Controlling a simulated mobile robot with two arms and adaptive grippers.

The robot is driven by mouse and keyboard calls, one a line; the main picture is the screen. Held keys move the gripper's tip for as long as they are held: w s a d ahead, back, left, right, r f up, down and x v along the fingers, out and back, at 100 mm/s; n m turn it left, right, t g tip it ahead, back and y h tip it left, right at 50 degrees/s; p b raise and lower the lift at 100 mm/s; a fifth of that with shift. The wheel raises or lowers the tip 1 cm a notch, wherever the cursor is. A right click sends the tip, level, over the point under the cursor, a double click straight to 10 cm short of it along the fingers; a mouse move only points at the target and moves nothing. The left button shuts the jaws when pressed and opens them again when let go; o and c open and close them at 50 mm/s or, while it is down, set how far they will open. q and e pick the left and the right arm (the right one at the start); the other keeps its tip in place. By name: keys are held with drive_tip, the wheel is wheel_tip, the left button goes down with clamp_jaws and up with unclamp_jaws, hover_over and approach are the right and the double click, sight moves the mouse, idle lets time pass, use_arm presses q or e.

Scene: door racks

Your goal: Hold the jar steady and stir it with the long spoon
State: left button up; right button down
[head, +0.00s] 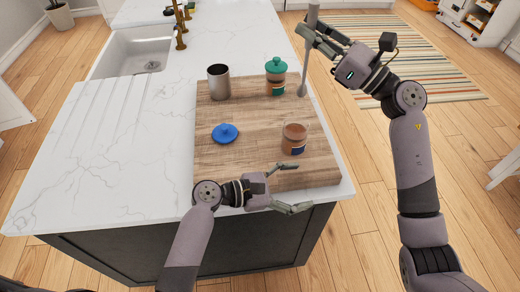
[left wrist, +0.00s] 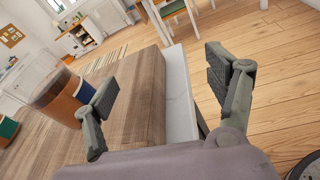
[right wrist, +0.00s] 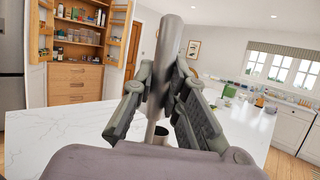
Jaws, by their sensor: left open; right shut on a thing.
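An open glass jar (head: 294,139) with brown contents and a blue label stands on the wooden board, near its right front. It also shows at the left of the left wrist view (left wrist: 58,95). My left gripper (head: 290,188) is open and empty, in front of the jar and apart from it. My right gripper (head: 307,38) is shut on the long grey spoon (head: 305,72), held upright with its bowl down near the board's far right corner. The spoon's handle rises between the fingers in the right wrist view (right wrist: 167,70). A blue lid (head: 225,133) lies on the board, left of the jar.
A second jar with a green lid (head: 276,77) stands behind the open jar. A grey metal canister (head: 218,82) stands at the board's far left. The wooden board (head: 240,165) lies on a white marble counter (head: 100,150) with a sink (head: 135,55) at back left.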

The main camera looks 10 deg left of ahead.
sight(304, 128)
use_arm(q)
drive_tip(key=w+a+r+n+t, duration=0.1)
drive_tip(key=w+a+n+t, duration=0.1)
drive_tip(key=a, duration=0.1)
drive_tip(key=w+a+r+n+t, duration=0.1)
drive_tip(key=w+a+n, duration=0.1)
drive_tip(key=a, duration=0.2)
drive_tip(key=w+a+r+n+t+y, duration=0.1)
drive_tip(key=w+a+n+t, duration=0.1)
drive_tip(key=a, duration=0.1)
drive_tip(key=shift+w+a+r+t, duration=0.2)
drive_tip(key=shift+w+r+t, duration=0.1)
drive_tip(key=shift+w+d, duration=0.1)
drive_tip(key=shift+w, duration=0.2)
drive_tip(key=x, duration=1.1)
drive_tip(key=shift+w+d, duration=0.1)
drive_tip(key=shift+w, duration=0.1)
drive_tip(key=shift+c, duration=0.6)
drive_tip(key=shift+f, duration=0.1)
drive_tip(key=c, duration=1.4)
